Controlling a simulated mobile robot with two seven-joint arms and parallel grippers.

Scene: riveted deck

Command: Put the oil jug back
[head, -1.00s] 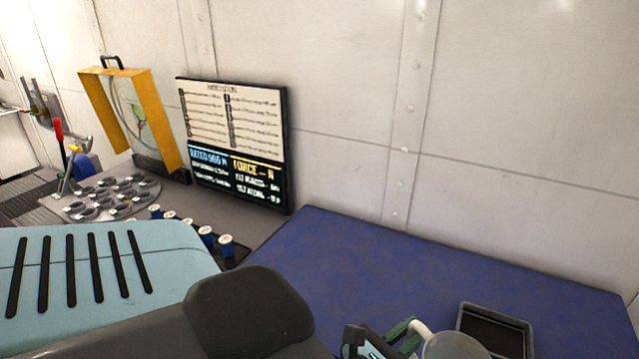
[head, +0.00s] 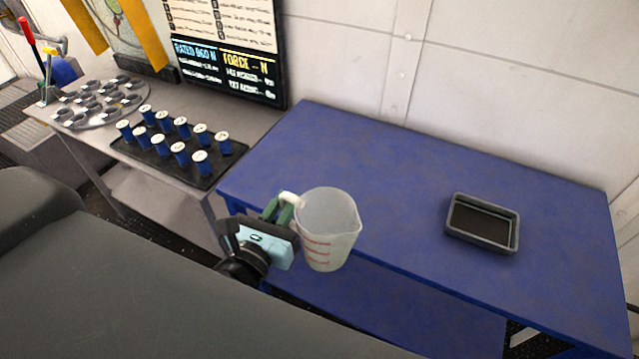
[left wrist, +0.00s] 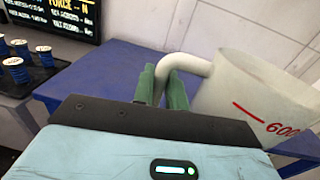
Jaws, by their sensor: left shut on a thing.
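The oil jug (head: 329,232) is a translucent measuring jug with red marks and a pale handle. My left gripper (head: 283,208) is shut on its handle and holds it upright over the front edge of the blue table (head: 400,155). In the left wrist view the green fingers of the gripper (left wrist: 170,88) clasp the handle, and the jug (left wrist: 255,95) shows a red 600 mark. A dark shallow tray (head: 460,238) stands on the right part of the table and looks empty. My right gripper does not show.
A round holder (head: 75,122) and a display board (head: 225,45) are beyond. The tabletop between jug and tray is clear.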

